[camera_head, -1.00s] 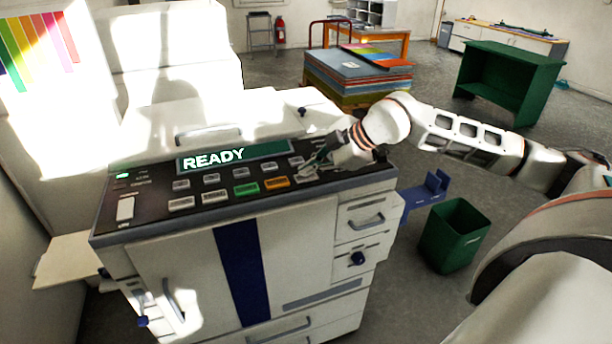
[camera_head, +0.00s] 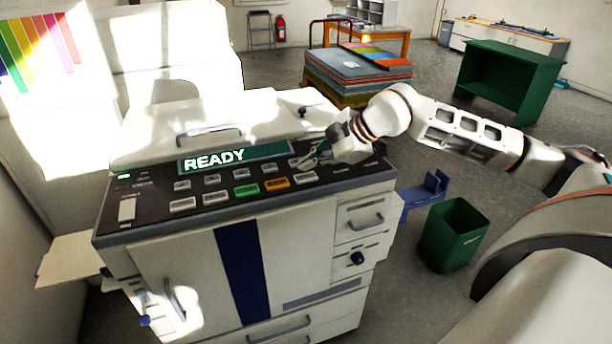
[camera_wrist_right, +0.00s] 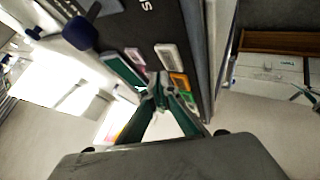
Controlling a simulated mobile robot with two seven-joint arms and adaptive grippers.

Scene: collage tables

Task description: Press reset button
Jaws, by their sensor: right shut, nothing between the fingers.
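The white copier's dark control panel (camera_head: 150,203) holds several grey buttons, a green button (camera_head: 247,190) and an orange button (camera_head: 277,184). The labels are too small to read, so I cannot tell which is the reset button. The display (camera_head: 240,155) reads READY. My right gripper (camera_head: 308,162) is shut and empty at the panel's right end, right of the orange button. In the right wrist view its fingertips (camera_wrist_right: 161,88) overlap the button area, beside a white button (camera_wrist_right: 167,57) and the orange button (camera_wrist_right: 180,82). I cannot tell whether they touch. My left gripper is out of view.
The copier lid (camera_head: 225,120) rises behind the panel. A green bin (camera_head: 453,236) and a blue stand (camera_head: 424,193) are on the floor to the right. A stack of boards (camera_head: 358,75) and a green desk (camera_head: 508,80) stand farther back.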

